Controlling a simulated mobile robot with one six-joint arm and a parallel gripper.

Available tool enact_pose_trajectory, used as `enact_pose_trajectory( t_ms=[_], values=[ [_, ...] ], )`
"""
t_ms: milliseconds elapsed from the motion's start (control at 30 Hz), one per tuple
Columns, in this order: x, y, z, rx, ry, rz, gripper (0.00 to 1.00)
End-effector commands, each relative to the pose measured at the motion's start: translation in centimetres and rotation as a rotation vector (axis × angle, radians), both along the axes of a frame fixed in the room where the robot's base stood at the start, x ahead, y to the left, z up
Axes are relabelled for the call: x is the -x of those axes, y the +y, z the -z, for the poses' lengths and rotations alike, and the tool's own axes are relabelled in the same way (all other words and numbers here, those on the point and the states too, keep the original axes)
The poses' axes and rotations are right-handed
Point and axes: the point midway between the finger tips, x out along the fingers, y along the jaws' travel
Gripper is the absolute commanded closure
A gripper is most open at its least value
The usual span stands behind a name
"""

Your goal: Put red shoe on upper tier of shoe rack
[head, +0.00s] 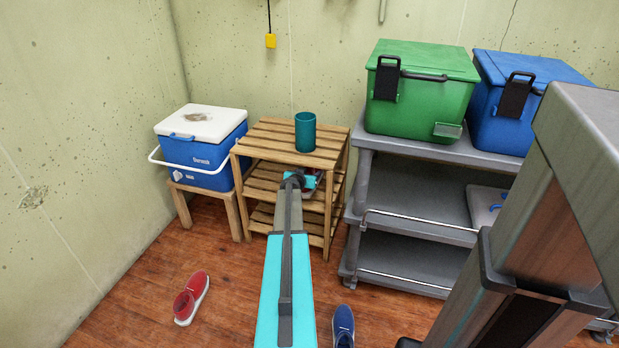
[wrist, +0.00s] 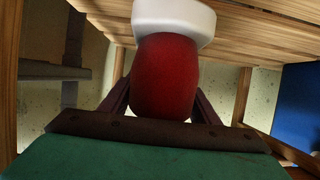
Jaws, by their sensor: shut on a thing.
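My gripper (head: 308,181) reaches into the wooden rack, just below its top board. In the wrist view my gripper (wrist: 162,102) is shut on a red shoe (wrist: 165,72) with a white sole. The wrist view appears upside down, so the sole faces the slats of a tier; I cannot tell whether it touches them. The slatted shoe rack (head: 273,135) has a top and lower tiers; its slats also show in the wrist view (wrist: 250,40). A second red shoe (head: 191,298) lies on the floor at the left. My arm hides much of the rack's front.
A teal cup (head: 305,132) stands on the rack's top. A blue cooler (head: 201,150) on a wooden stool is close on the left. A grey cart (head: 415,195) with green (head: 420,95) and blue bins stands on the right. A blue shoe (head: 343,326) lies on the floor.

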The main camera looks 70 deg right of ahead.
Motion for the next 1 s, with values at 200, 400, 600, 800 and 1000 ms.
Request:
enact_pose_trajectory(
  t_ms=[200,400,600,800,1000],
  values=[
    [-0.1,0.0,2.0,0.001,0.001,-0.002,0.74],
    [-0.1,0.0,2.0,0.001,0.000,-0.002,0.74],
    [-0.1,0.0,2.2,0.001,0.000,-0.002,0.74],
    [-0.1,0.0,2.2,0.000,0.001,-0.001,0.27],
    [-0.1,0.1,2.2,0.000,0.001,-0.001,0.25]
  ],
)
